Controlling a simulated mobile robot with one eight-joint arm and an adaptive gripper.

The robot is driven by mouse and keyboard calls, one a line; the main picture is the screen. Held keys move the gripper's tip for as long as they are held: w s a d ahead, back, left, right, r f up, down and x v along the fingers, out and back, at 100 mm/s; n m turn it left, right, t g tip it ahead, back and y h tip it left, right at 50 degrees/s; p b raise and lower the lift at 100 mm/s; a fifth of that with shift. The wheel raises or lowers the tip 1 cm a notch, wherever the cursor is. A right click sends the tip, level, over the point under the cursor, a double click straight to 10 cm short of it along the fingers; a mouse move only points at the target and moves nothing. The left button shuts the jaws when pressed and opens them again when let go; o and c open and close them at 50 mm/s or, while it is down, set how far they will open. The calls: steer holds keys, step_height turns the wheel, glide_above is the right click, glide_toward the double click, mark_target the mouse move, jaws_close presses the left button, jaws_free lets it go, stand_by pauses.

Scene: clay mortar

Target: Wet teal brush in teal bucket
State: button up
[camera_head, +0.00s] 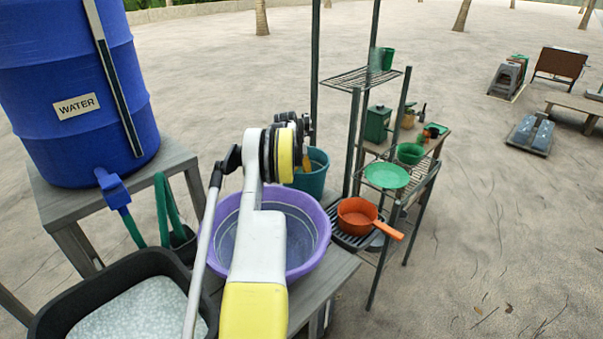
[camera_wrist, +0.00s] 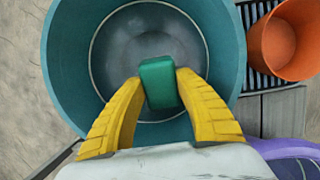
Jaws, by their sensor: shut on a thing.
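In the wrist view my gripper (camera_wrist: 159,88) has its two yellow fingers shut on the teal brush (camera_wrist: 158,82); only the brush's blocky teal end shows between the fingertips. The teal bucket (camera_wrist: 65,75) lies around and beyond the brush in that view, with its round floor visible below. I cannot tell how deep the brush is or whether it touches the bottom. In the head view the teal bucket (camera_head: 318,176) stands behind the purple basin, partly hidden by my arm.
The purple basin (camera_head: 322,231) stands right in front of the bucket. An orange saucepan (camera_head: 357,216) sits to its right on a rack (camera_head: 352,241). A blue water barrel (camera_head: 70,150) and a black tub (camera_head: 60,300) are at left. A shelf with green dishes (camera_head: 388,176) stands at right.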

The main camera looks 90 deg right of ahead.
mark_target(301, 171)
stand_by(0.3)
step_height(301, 171, up, 13)
steer(key=p, duration=0.6)
steer(key=shift+r+p, duration=0.2)
steer(key=shift+p, duration=0.15)
steer(key=shift+w, duration=0.1)
